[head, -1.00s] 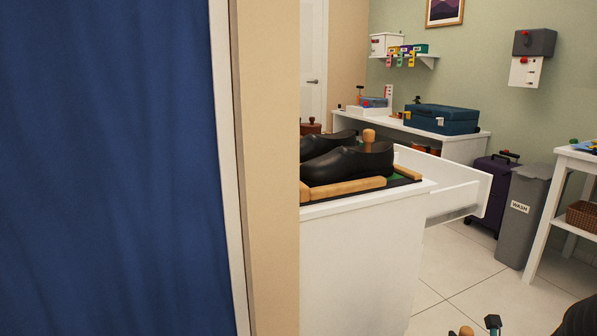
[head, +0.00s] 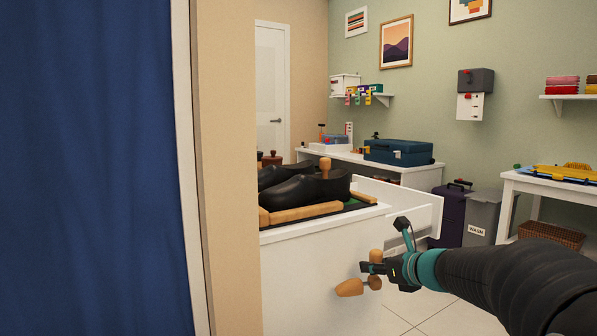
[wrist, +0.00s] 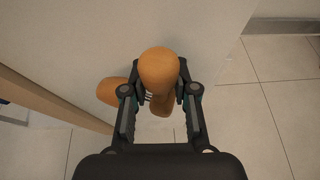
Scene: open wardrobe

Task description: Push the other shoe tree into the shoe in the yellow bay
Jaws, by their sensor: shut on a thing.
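My gripper (head: 372,268) is shut on a wooden shoe tree (head: 350,288), low in front of a white cabinet. In the wrist view, the shoe tree's round knob (wrist: 158,66) sits between the fingers of my gripper (wrist: 157,92), with its other wooden parts below. Two black shoes lie on the cabinet top, above and left of my gripper. The nearer shoe (head: 300,192) has a wooden knob (head: 325,168) standing up at its opening. The farther shoe (head: 270,176) is partly hidden, and its opening cannot be seen. I cannot make out a yellow bay.
A white open drawer (head: 418,205) juts out at the cabinet's right. A beige post (head: 220,200) and blue curtain (head: 90,170) block the left. Tiled floor (head: 430,312) is free at lower right.

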